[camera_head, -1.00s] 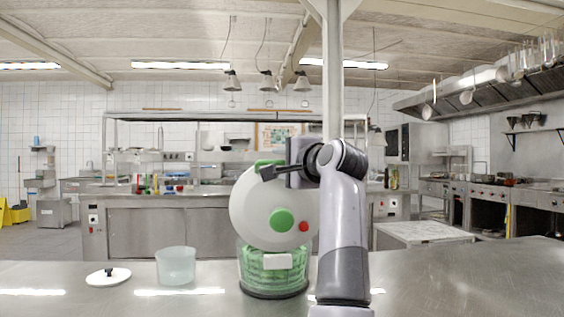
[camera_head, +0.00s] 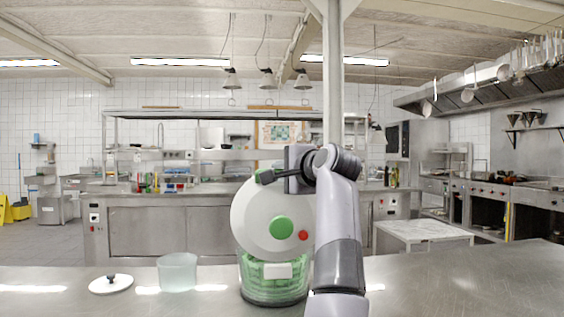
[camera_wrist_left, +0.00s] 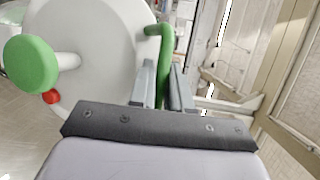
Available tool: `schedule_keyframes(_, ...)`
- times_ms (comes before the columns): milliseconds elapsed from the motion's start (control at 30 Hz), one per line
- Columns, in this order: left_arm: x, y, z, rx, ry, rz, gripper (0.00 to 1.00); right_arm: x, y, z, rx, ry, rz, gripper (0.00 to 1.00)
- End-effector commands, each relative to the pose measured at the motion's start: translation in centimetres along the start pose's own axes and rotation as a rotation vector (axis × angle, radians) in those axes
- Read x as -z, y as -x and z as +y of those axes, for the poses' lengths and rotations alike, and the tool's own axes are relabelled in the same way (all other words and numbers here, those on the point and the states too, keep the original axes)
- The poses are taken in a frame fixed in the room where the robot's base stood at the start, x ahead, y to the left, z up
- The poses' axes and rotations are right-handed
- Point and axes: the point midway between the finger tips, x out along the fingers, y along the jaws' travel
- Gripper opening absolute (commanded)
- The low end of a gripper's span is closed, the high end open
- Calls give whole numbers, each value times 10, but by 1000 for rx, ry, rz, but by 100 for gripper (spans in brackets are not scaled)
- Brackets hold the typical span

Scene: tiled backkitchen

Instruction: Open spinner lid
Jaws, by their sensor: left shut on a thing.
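The spinner's white lid (camera_head: 257,220), with a green knob (camera_head: 281,228) and a red button (camera_head: 303,235), stands steeply tilted up, its top face toward the head camera. The clear spinner bowl with its green basket (camera_head: 265,288) stands on the counter under it. The lid's lower edge overlaps the bowl, so I cannot tell whether they touch. My left gripper (camera_head: 266,177) is at the lid's upper edge. In the left wrist view its fingers (camera_wrist_left: 163,88) are shut on the lid's green handle (camera_wrist_left: 165,52). My right gripper is in no view.
On the counter (camera_head: 440,285), left of the spinner, stand a translucent cup (camera_head: 177,272) and a small white lid with a black knob (camera_head: 111,284). The counter to the right is clear. A steel workbench (camera_head: 155,233) stands behind.

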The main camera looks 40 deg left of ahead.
Motion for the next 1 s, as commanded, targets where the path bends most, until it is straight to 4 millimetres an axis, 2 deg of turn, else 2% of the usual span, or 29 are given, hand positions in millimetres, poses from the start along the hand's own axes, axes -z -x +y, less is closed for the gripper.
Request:
schedule_keyframes(33, 1, -3, -9, -16, -8, -1, 0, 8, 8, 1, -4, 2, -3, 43)
schedule_keyframes(333, 8, -21, -12, -92, -38, -1, 0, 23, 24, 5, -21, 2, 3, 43)
schedule_keyframes(800, 10, -25, -9, -108, -44, 0, 0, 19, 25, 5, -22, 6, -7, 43)
schedule_keyframes(833, 10, -25, -9, -108, -44, 0, 27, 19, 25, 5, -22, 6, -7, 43)
schedule_keyframes(867, 10, -25, -9, -108, -44, 0, 37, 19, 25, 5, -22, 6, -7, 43)
schedule_keyframes(1000, 10, -25, -9, -109, -44, 1, 39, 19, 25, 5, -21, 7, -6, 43)
